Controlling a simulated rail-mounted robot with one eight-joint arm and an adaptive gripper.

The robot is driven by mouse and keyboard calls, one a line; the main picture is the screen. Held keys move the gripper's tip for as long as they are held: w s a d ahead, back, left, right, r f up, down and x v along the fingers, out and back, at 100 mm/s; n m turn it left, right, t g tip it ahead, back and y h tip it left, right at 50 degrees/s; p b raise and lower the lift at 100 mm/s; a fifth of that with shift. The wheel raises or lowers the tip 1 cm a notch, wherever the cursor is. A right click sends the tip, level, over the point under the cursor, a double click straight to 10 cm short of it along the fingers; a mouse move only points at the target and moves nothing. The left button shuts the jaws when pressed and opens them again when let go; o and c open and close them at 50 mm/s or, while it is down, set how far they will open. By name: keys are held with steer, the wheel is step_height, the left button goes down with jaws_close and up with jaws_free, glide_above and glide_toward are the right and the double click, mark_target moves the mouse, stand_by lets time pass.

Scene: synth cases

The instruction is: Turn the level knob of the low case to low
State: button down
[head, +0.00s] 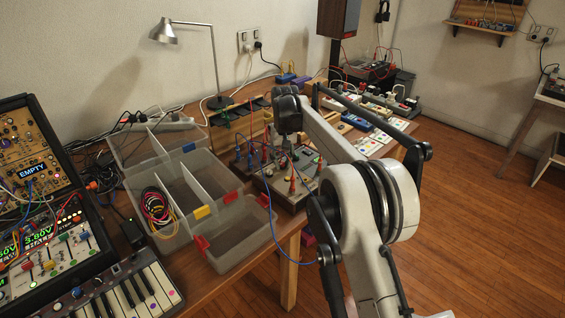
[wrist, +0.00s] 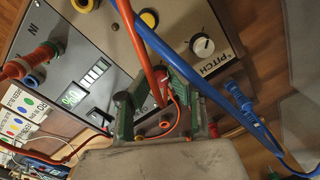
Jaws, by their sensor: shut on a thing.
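A low case with a grey-brown panel (head: 281,190) stands at the table's front edge in the head view, with red plugs in it. In the wrist view a panel (wrist: 104,32) carries a white-faced knob (wrist: 203,45) labelled PITCH, a yellow round part (wrist: 149,18) and a display (wrist: 72,98) with a bar row. My gripper (wrist: 158,90) has its green fingers at the panel, shut on a small red part whose shape is mostly hidden. An orange-red cable crosses in front. I see no readable level label.
Blue cables (wrist: 190,70) cross the wrist view close to my fingers, and an orange-red plug (wrist: 30,62) stands at left. In the head view a clear divided box (head: 232,252) lies left of the case, with a lamp (head: 213,60) behind. Floor is open at right.

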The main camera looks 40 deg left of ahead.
steer(key=n, duration=0.5)
steer(key=shift+n, duration=2.4)
steer(key=c, duration=1.6)
jaws_free()
steer(key=shift+r, duration=0.15)
steer(key=r, duration=1.1)
steer(key=shift+w+r, duration=0.2)
steer(key=shift+r, duration=0.2)
